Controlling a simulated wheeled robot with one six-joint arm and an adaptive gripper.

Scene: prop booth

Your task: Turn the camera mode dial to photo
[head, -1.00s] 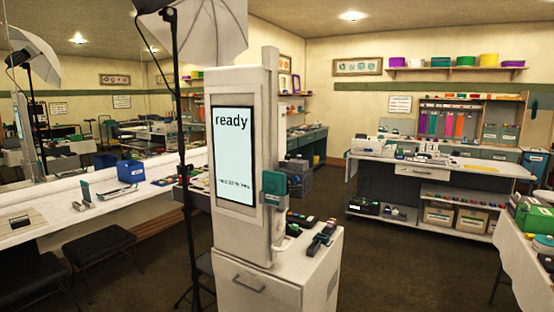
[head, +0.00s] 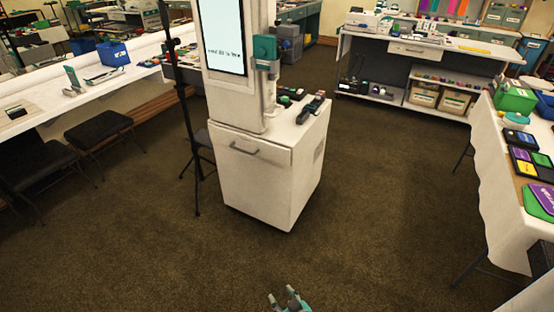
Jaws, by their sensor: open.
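A white booth kiosk (head: 235,105) stands ahead on a white cabinet (head: 262,170), its screen cut off at the top. A teal device (head: 265,48) is mounted on the kiosk's right side; I cannot tell from here whether it is the camera. No mode dial or photo mark can be made out. Small dark items (head: 309,109) lie on the cabinet top, too small to identify. My gripper (head: 282,293) is at the bottom edge, open and empty, low in front of the cabinet and well apart from it.
A black light stand (head: 186,120) stands left of the kiosk. Dark stools (head: 98,130) sit by the long white counter (head: 50,100) at left. A cloth-covered table (head: 500,180) with ink pads is at right. The brown floor before the cabinet is clear.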

